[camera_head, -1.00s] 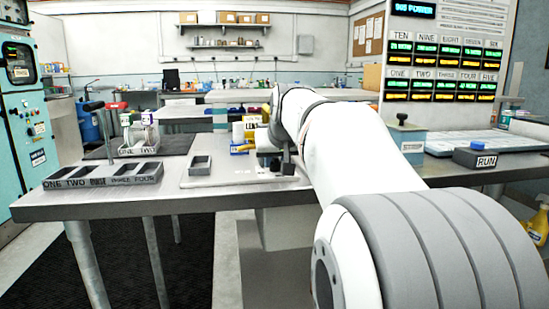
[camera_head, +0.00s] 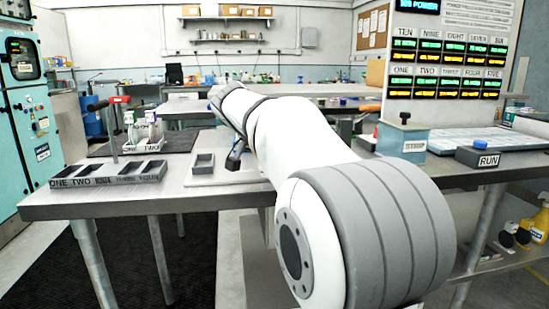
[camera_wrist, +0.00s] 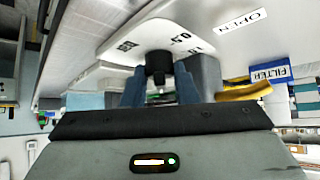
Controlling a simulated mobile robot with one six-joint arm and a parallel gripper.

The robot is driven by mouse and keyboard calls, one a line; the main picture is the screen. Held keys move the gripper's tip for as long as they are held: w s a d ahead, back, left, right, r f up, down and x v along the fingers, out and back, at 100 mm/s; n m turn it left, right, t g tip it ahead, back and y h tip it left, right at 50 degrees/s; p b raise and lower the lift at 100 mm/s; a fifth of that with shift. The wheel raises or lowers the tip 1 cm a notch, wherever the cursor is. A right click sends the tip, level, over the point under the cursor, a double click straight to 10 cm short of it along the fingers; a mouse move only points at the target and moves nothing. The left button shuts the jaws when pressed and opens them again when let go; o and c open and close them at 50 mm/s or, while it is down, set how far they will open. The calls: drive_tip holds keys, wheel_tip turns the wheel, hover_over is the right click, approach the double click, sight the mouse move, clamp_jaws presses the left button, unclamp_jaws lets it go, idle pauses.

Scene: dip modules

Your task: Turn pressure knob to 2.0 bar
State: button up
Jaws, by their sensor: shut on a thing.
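In the wrist view, a black round knob (camera_wrist: 158,64) stands out from a white dial plate (camera_wrist: 125,22). The plate carries small dark printed marks, seen tilted and too small to read surely. My gripper (camera_wrist: 160,84) has its two blue-grey fingers on either side of the knob, shut on it. The knob's pointer and exact setting cannot be made out. In the head view, my arm covers the knob, and the fingers are not clear there.
In the wrist view, an OPEN label (camera_wrist: 243,20) lies beyond the dial. A blue-and-white FILTER box (camera_wrist: 270,75) and a yellow piece (camera_wrist: 242,92) are at the right. In the head view, a grey slotted tray (camera_head: 108,174) and small open box (camera_head: 203,163) stand left of my arm.

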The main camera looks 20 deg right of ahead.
drive_tip(key=shift+w+a+m, duration=0.1)
drive_tip(key=shift+a+m, duration=0.05)
drive_tip(key=shift+m, duration=0.25)
drive_tip(key=o, duration=1)
drive_tip(key=shift+r, duration=0.1)
drive_tip(key=shift+a+r, duration=0.1)
drive_tip(key=shift+a+r+p, duration=0.1)
drive_tip(key=shift+r+p, duration=0.15)
drive_tip(key=shift+p, duration=0.15)
drive_tip(key=shift+g, duration=0.3)
drive_tip(key=p+v, duration=0.2)
drive_tip(key=v, duration=0.4)
drive_tip(key=shift+s+a+p, duration=0.1)
drive_tip(key=shift+s+p, duration=0.1)
drive_tip(key=shift+p, duration=0.2)
drive_tip(key=shift+s+a+r, duration=0.2)
drive_tip(key=shift+s+a, duration=0.1)
drive_tip(key=shift+a, duration=0.05)
